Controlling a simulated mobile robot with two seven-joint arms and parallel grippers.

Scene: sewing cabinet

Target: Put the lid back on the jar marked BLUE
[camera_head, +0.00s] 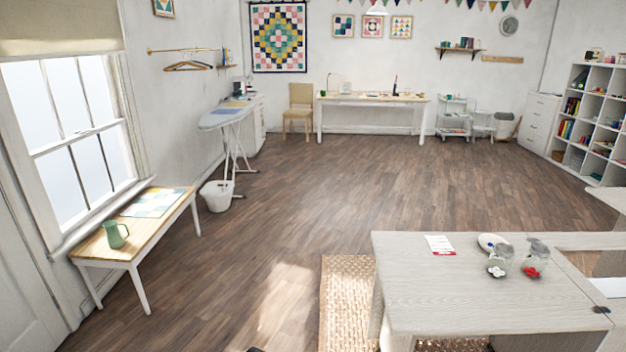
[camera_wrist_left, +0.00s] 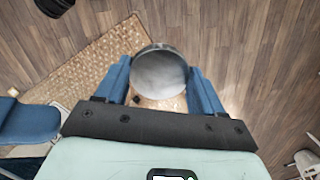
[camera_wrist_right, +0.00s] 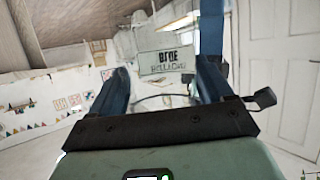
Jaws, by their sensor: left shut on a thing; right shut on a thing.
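My left gripper (camera_wrist_left: 160,85) is shut on a round grey metal lid (camera_wrist_left: 160,70), which sits between its blue fingers in the left wrist view. Floor and a woven rug show below the lid. My right gripper (camera_wrist_right: 163,85) is shut on a clear glass jar, hard to make out against the room behind it. Its pale label (camera_wrist_right: 166,61) has dark lettering; the top line looks like BLUE and the lower line is blurred. The jar's mouth cannot be made out. Neither gripper shows clearly in the head view, so the gap between lid and jar cannot be told.
A pale wooden table (camera_head: 420,300) at lower right bears two other glass jars (camera_head: 501,258) (camera_head: 537,255), white and red flower-like pieces, a round dish (camera_head: 490,242) and a card (camera_head: 440,245). A bench (camera_head: 150,240) with a green jug (camera_head: 115,235) stands left. Floor between is clear.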

